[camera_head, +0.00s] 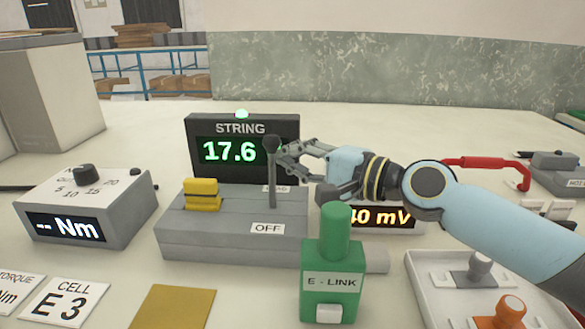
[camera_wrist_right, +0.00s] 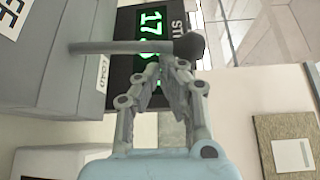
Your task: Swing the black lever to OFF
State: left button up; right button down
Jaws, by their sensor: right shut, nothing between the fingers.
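The black lever (camera_head: 272,180) stands about upright on a grey switch box (camera_head: 235,240), with a round dark knob on top. An OFF label (camera_head: 267,228) lies on the box's near side, and another label, partly hidden, lies behind the lever. My right gripper (camera_head: 283,160) comes from the right, shut and empty, its fingertips close beside the lever just below the knob. In the right wrist view the lever (camera_wrist_right: 120,47) lies across the picture just past the fingertips (camera_wrist_right: 172,72); I cannot tell if they touch. My left gripper is not in view.
The STRING display (camera_head: 243,129), lit 17.6, stands behind the lever. A yellow block (camera_head: 202,194) sits on the switch box at left. A green E-LINK bottle-shaped piece (camera_head: 332,265) stands in front, a mV meter (camera_head: 385,217) at right, and an Nm box (camera_head: 85,205) at left.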

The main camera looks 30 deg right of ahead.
jog(key=shift+r, duration=0.15)
dwell(0.3)
notch_tip(320, 180, up, 10)
dwell(0.5)
jog(key=s+d+f+m+p, duration=0.1)
jog(key=s+d+f+p, duration=0.1)
jog(key=s+d+f, duration=0.2)
jog(key=s+f, duration=0.3)
jog(key=s, duration=0.1)
jog(key=shift+s+g+p, duration=0.4)
jog(key=shift+d+f, duration=0.1)
dwell(0.4)
